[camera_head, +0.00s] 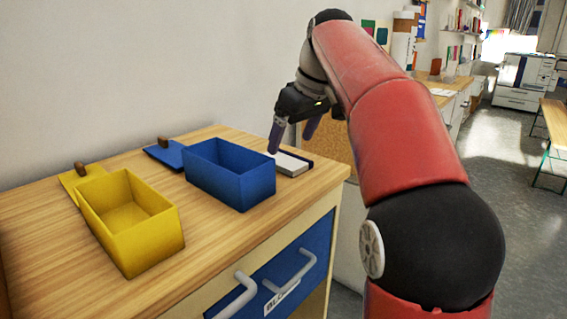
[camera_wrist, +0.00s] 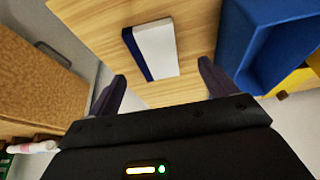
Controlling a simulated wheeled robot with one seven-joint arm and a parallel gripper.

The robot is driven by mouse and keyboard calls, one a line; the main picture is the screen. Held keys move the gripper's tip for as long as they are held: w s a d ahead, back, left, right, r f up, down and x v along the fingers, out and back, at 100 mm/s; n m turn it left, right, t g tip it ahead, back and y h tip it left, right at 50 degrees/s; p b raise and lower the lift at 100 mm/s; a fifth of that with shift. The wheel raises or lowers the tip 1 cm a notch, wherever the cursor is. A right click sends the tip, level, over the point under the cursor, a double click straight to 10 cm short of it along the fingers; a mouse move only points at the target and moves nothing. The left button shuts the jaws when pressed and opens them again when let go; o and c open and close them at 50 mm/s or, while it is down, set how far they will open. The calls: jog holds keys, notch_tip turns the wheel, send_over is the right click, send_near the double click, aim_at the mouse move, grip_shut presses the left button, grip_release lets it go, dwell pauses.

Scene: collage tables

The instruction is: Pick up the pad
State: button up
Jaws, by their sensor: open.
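The pad (camera_head: 290,163) is a small white block with a dark blue edge. It lies flat on the wooden tabletop (camera_head: 222,229), to the right of the blue box. In the wrist view the pad (camera_wrist: 157,50) shows whole, with its dark blue strip on the left. My gripper (camera_head: 292,142) is above the tabletop close to the pad. In the wrist view my gripper (camera_wrist: 163,82) is open and empty, with its two dark fingers apart and the pad between and beyond them. I cannot tell the exact height of the fingertips above the pad.
An open blue box (camera_head: 240,188) stands just left of the pad, with a blue lid (camera_head: 166,155) behind it. An open yellow box (camera_head: 140,238) and its yellow lid (camera_head: 80,180) are farther left. A wall runs behind the table. The tabletop in front of the pad is clear.

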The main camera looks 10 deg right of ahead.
aim_at(286, 159)
jog(key=x, duration=0.5)
jog(key=shift+w+d+f+b, duration=0.1)
jog(key=shift+w+d+b, duration=0.15)
jog(key=shift+b, duration=0.1)
jog(key=shift+c, duration=0.5)
jog(key=c, duration=1)
